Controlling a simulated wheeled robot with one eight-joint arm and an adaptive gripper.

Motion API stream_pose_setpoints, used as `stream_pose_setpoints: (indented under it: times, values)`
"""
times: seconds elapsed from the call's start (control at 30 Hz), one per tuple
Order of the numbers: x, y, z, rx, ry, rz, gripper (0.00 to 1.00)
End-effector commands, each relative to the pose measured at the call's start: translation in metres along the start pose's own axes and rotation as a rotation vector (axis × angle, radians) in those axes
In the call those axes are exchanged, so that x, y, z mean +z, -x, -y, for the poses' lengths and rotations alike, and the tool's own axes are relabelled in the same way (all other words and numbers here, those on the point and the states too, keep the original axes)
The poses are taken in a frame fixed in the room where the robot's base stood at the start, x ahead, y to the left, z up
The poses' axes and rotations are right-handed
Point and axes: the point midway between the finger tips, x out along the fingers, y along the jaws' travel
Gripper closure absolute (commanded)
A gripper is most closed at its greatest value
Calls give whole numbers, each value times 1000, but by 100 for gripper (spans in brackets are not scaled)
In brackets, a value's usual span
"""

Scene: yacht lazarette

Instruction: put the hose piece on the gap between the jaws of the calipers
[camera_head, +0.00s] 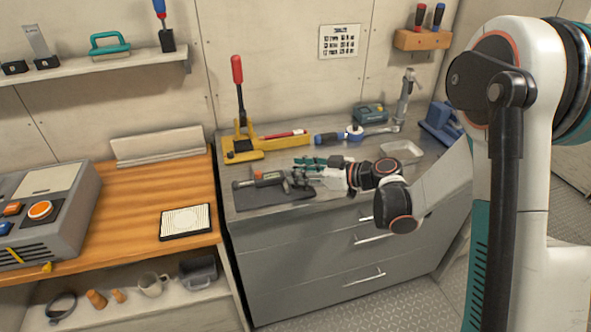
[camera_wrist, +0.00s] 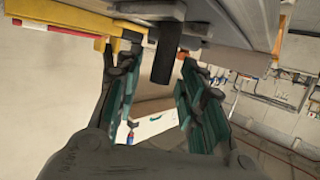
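The calipers (camera_head: 268,180), dark with an orange patch, lie on a dark mat (camera_head: 262,198) on the grey cabinet top. My gripper (camera_head: 301,169) is low over the cabinet top, just right of the calipers. In the wrist view, which is upside down, the teal fingers of my gripper (camera_wrist: 158,62) are spread. A black cylinder, seemingly the hose piece (camera_wrist: 164,58), shows between the fingertips, with visible space at its left side. It seems to stand on a grey surface. In the head view, the gripper crowds this spot, and I cannot clearly make out the hose piece.
A yellow toggle press with a red handle (camera_head: 238,80) stands behind the calipers. A blue-handled tool (camera_head: 328,137), a teal-topped box (camera_head: 370,113) and a shallow tray (camera_head: 402,151) are at the back and right. The wooden bench (camera_head: 140,205) is to the left.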

Motion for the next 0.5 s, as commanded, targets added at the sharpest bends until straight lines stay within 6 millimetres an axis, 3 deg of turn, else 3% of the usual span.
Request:
stream_pose_setpoints:
  times: [0.3,0.5]
  values:
    - [-2,68,-1,3,-1,0,64]
    - [-1,95,0,2,-1,0,64]
